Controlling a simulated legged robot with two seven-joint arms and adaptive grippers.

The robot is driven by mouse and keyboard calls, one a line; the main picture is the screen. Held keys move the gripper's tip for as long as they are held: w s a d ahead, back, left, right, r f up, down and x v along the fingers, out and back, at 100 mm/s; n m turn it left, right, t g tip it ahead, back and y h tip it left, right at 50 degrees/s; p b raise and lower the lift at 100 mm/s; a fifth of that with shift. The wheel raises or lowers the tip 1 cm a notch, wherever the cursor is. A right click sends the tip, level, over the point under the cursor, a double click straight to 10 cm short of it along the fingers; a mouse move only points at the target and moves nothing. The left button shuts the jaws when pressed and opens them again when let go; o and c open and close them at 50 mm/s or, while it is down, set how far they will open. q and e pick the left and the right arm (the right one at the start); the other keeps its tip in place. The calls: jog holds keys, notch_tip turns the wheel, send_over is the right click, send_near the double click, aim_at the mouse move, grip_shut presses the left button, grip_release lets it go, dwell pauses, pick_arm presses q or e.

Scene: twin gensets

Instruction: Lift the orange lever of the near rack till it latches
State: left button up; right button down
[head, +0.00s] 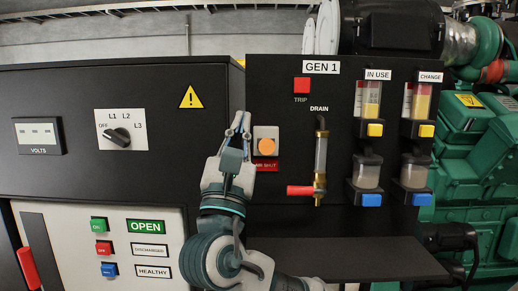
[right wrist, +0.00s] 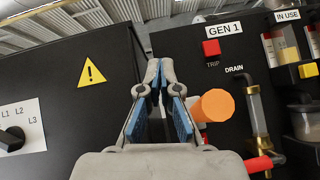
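An orange round-ended piece (head: 267,146), the only orange control I see, sits on a beige plate above a red label, partly covered, that ends in "SHUT". In the right wrist view it is a stubby orange cylinder (right wrist: 214,105) standing out from the panel. My right gripper (head: 240,122) points up just left of the plate. My left gripper is not in view.
The GEN 1 panel (head: 285,215) also carries a red TRIP button (head: 302,85), a drain tube with a red handle (head: 300,190) and filter bowls (head: 367,172). A dark ledge (head: 340,258) juts out below. A black cabinet with a rotary switch (head: 117,136) stands at left.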

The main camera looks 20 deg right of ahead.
jog(key=d, duration=0.3)
jog(key=shift+w+d+r+m+g+h, duration=0.2)
jog(key=shift+m+g+h, duration=0.1)
jog(key=shift+m+h, duration=0.1)
jog(key=shift+a, duration=0.1)
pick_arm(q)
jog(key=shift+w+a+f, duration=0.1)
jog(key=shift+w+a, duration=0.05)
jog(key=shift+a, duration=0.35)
pick_arm(e)
jog(key=shift+w, duration=0.1)
